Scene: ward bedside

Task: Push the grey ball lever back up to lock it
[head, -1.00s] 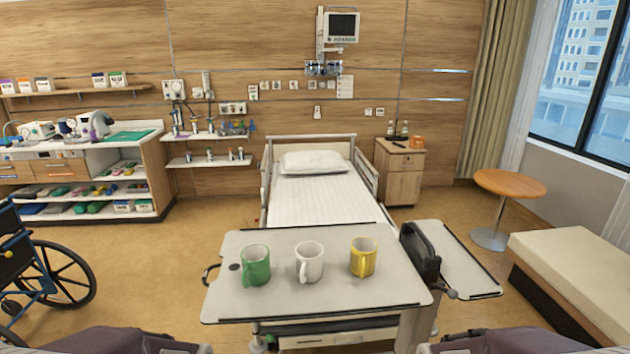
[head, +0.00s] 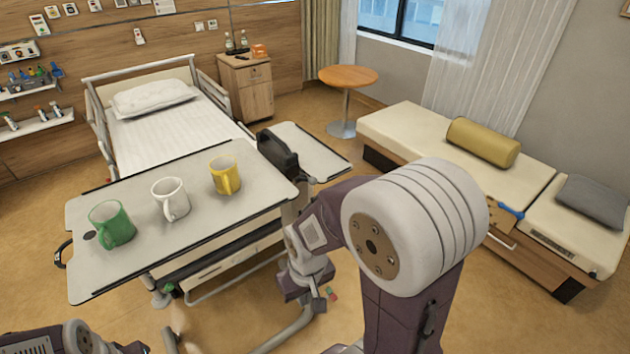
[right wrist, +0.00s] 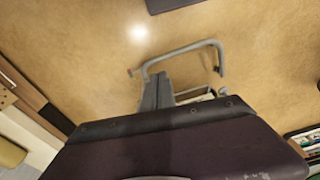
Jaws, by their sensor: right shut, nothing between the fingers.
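The grey ball lever (head: 311,179) shows as a small grey knob at the right of the overbed table (head: 235,205), by the foot of the black housing (head: 277,150). It seems to stick out to the right; its exact tilt is too small to tell. My right gripper (head: 308,294) points down, shut and empty, below the tabletop level and apart from the lever. My right forearm stands just right of the table column. The right wrist view shows the floor and the table's base frame (right wrist: 185,47), not the lever. My left gripper is out of view.
Green (head: 111,224), white (head: 171,198) and yellow (head: 225,175) mugs stand on the tabletop. The bed (head: 165,125) is behind. A couch (head: 430,135) stands right, with a round table (head: 348,78) beyond. Floor is free between table and couch.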

